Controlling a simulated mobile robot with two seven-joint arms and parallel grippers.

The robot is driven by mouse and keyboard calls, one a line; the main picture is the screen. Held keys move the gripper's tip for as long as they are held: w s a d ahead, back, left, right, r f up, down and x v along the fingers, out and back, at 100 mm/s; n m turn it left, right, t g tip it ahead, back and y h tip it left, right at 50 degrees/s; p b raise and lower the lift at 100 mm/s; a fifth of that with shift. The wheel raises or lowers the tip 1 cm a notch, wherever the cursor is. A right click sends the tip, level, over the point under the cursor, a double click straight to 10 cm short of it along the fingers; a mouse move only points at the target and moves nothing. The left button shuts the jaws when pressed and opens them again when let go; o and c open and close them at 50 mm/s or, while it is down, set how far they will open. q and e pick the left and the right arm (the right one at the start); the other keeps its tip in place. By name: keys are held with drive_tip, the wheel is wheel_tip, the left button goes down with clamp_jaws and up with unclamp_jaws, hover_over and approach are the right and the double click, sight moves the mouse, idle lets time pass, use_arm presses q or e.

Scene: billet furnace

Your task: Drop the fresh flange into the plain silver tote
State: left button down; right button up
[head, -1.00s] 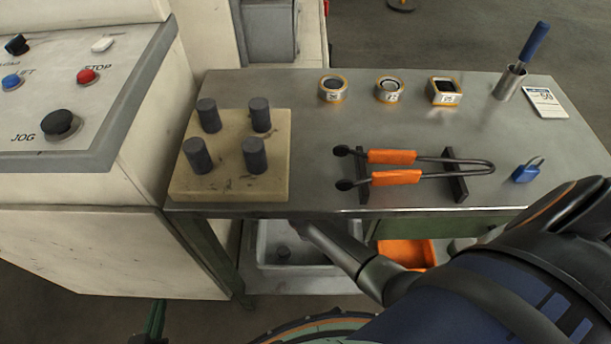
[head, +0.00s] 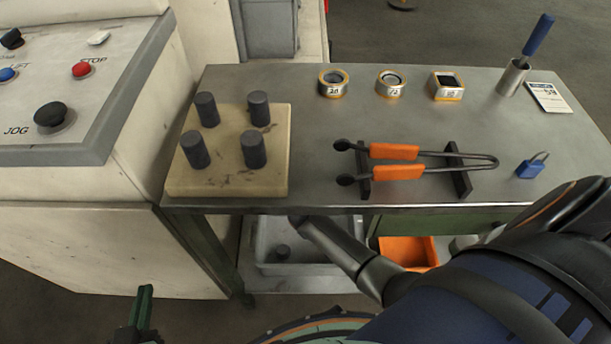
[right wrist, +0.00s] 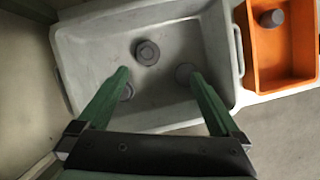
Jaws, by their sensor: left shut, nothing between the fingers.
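The plain silver-grey tote (head: 262,264) stands under the bench, partly hidden by the bench edge and my right arm. It fills much of the right wrist view (right wrist: 105,48). I cannot tell which is the fresh flange. My right gripper (right wrist: 157,80) is open above the tote, with nothing held between its fingertips. My left gripper (head: 146,292) is shut and empty, low at the left in the head view.
An orange bin (head: 405,250) sits right of the tote; the right wrist view shows a grey cylinder (right wrist: 272,18) in it. The bench top (head: 330,130) carries a block with dark pegs (head: 228,175), orange-handled tongs (head: 398,172), several small gauges and a blue padlock (head: 530,168). A control panel (head: 95,100) is at left.

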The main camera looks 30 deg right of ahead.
use_arm(q)
drive_tip(key=s+f+g+p, duration=0.3)
drive_tip(key=s+f+p, duration=0.1)
drive_tip(key=s+f, duration=0.1)
drive_tip(key=shift+d+f+n+g, duration=0.15)
drive_tip(key=shift+d+n+g, duration=0.25)
use_arm(e)
drive_tip(key=v, duration=0.7)
drive_tip(key=shift+r, duration=0.25)
use_arm(q)
drive_tip(key=shift+s, duration=0.1)
use_arm(e)
drive_tip(key=shift+a, duration=0.1)
